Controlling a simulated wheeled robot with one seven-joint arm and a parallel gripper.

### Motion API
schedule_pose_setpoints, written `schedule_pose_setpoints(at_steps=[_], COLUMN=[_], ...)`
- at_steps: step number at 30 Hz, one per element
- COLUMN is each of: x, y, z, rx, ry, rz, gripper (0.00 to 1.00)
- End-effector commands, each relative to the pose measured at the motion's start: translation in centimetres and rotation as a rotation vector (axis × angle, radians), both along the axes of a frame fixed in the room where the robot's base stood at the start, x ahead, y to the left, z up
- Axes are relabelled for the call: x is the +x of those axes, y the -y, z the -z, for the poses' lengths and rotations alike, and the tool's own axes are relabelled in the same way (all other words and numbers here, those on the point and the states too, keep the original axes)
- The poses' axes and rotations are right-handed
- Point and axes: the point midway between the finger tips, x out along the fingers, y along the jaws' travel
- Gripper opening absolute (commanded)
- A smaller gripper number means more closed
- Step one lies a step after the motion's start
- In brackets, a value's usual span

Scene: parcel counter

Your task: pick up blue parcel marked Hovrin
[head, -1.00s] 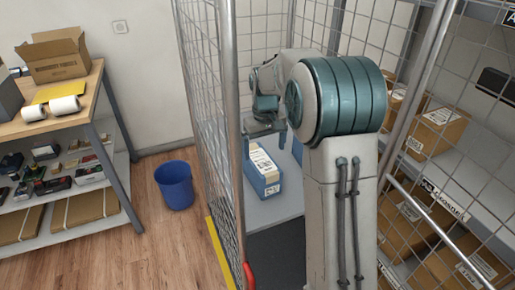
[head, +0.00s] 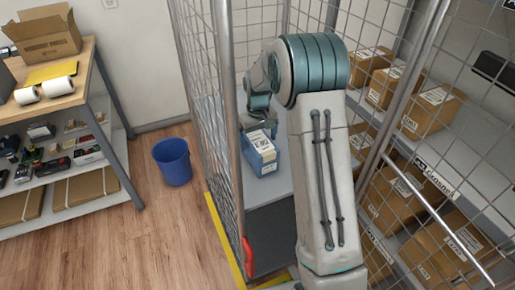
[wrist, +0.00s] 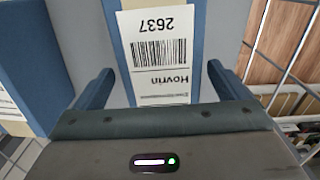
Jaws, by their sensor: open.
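The blue parcel marked Hovrin (wrist: 205,40) fills the upper middle of the wrist view. Its white label reads "Hovrin" and 2637 upside down. In the head view a blue parcel with a white label (head: 264,158) sits on the grey shelf inside the wire cage. My gripper (wrist: 159,70) is open, with one finger near each side of the labelled parcel. I cannot tell whether the fingers touch it.
Another blue parcel (wrist: 35,60) lies close on the left in the wrist view. Wire mesh (head: 200,100) and a metal post (head: 229,130) stand left of my arm. Shelves with brown boxes (head: 430,110) are on the right. A blue bin (head: 173,162) stands on the floor outside.

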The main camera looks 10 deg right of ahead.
Motion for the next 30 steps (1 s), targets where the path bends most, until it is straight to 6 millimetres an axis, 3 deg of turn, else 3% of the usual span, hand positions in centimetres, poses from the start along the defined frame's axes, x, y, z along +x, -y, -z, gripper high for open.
schedule_pose_setpoints(at_steps=[7,16,23,30], x=[0.0,0.0,0.1,0.1], y=[-0.2,-0.2,-0.2,-0.2], z=[3.5,4.0,3.9,3.8], rx=[0.000,0.000,0.000,0.000], ry=[-0.003,-0.001,-0.001,0.001], rz=[0.001,0.001,0.001,0.001], gripper=[0.95,0.95,0.31,0.30])
